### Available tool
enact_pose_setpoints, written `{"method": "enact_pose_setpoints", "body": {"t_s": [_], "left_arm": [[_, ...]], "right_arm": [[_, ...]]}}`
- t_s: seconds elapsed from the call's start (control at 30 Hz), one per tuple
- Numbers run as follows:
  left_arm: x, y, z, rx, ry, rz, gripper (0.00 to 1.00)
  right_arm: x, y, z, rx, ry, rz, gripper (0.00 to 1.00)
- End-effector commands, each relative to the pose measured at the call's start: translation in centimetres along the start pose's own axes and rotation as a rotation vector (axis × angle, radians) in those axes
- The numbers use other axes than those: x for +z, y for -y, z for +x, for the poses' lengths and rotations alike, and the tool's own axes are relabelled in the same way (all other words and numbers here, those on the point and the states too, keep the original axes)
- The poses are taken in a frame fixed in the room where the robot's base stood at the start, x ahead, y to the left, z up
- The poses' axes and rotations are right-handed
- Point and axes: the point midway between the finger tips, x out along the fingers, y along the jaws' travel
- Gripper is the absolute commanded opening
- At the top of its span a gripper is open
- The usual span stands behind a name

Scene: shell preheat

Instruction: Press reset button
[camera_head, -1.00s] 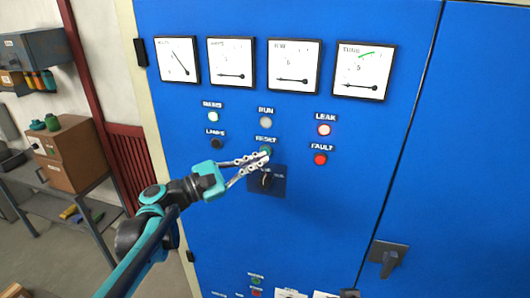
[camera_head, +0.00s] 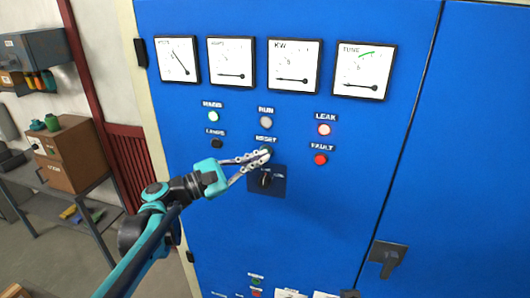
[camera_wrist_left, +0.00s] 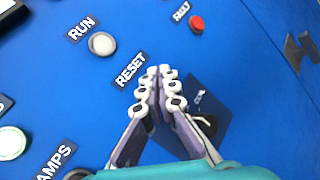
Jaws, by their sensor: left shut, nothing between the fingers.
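The RESET label (camera_head: 265,139) sits in the middle column of the blue cabinet front, under the RUN lamp (camera_head: 265,122). It also shows in the left wrist view (camera_wrist_left: 131,70). The reset button below the label is mostly hidden behind my fingertips. My left gripper (camera_head: 266,153) is shut and empty, with its tips at the button's place just under the label. In the left wrist view the closed fingers (camera_wrist_left: 160,78) point at the panel beside the label. I cannot tell whether they touch the button. My right gripper is not in view.
A black rotary switch (camera_head: 266,181) on a dark plate is just below the fingertips. The red FAULT button (camera_head: 320,160) and lit LEAK lamp (camera_head: 324,130) are to the right, the black LAMPS button (camera_head: 216,144) to the left. Several gauges line the top.

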Motion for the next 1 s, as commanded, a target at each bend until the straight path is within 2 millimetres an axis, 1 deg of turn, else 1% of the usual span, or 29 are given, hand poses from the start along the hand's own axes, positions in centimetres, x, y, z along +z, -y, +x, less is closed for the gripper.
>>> {"method": "enact_pose_setpoints", "body": {"t_s": [1.0], "left_arm": [[-0.45, -0.46, 0.62, 0.000, 0.000, 0.000, 0.00]], "right_arm": [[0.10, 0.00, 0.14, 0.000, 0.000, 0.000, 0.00]]}}
